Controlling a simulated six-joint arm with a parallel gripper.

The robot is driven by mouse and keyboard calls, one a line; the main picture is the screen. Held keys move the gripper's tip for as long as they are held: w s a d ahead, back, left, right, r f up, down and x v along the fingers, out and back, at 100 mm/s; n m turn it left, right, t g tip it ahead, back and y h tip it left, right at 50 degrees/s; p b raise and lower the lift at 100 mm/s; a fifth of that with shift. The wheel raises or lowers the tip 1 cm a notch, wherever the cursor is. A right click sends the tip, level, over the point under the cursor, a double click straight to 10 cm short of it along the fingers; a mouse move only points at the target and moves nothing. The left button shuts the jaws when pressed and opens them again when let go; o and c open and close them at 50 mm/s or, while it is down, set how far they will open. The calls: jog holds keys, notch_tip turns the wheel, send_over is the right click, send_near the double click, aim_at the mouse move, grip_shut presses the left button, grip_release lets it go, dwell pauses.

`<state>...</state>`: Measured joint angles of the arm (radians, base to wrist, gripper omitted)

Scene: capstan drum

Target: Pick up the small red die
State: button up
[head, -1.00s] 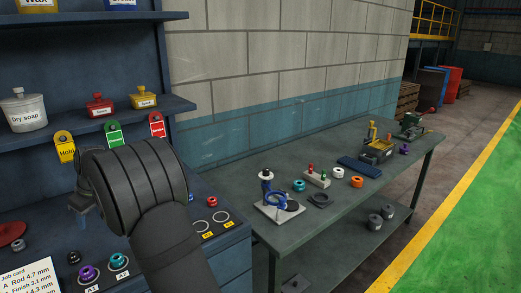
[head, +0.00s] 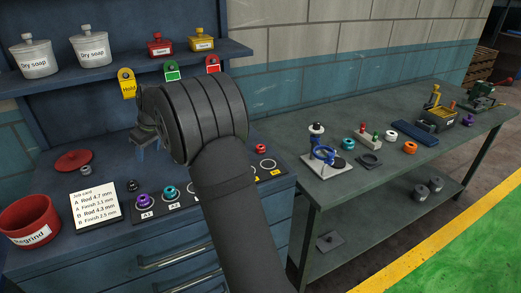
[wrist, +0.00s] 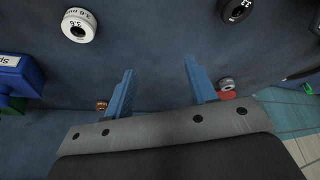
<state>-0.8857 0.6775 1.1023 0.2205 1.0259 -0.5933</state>
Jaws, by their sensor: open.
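The small red die (head: 260,148) sits on the bench top near its right end, just right of my arm and behind the yellow-labelled ring places. My gripper (head: 151,143) is above the back of the bench, left of that die and apart from it, partly hidden by my wrist. In the wrist view my gripper (wrist: 159,70) has its two blue fingers spread with nothing between them. I cannot pick out the red die for sure in the wrist view.
A purple die (head: 143,201) and a teal die (head: 170,191) sit at the labelled front places. A red disc (head: 73,160), a job card (head: 96,207) and a red bin (head: 30,218) are at left. Hanging tags (head: 126,84) and a shelf (head: 130,66) are behind my gripper.

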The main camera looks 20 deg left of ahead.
jog(key=shift+o, duration=0.5)
jog(key=shift+w, duration=0.1)
jog(key=w+d+r+m+t+h, duration=0.1)
jog(key=w+d+r+m, duration=0.1)
jog(key=w+d+m, duration=0.3)
jog(key=w+d+r+m+t+h, duration=0.1)
jog(key=w+d+r+m+h, duration=0.15)
jog(key=d+m, duration=0.35)
jog(key=m+t+h, duration=0.1)
jog(key=m+h, duration=0.2)
jog(key=m, duration=0.8)
send_near(260, 147)
jog(key=x, duration=0.8)
jog(key=shift+w+d+f, duration=0.1)
jog(key=shift+f, duration=0.25)
jog(key=shift+c, duration=0.5)
jog(key=c, duration=1.1)
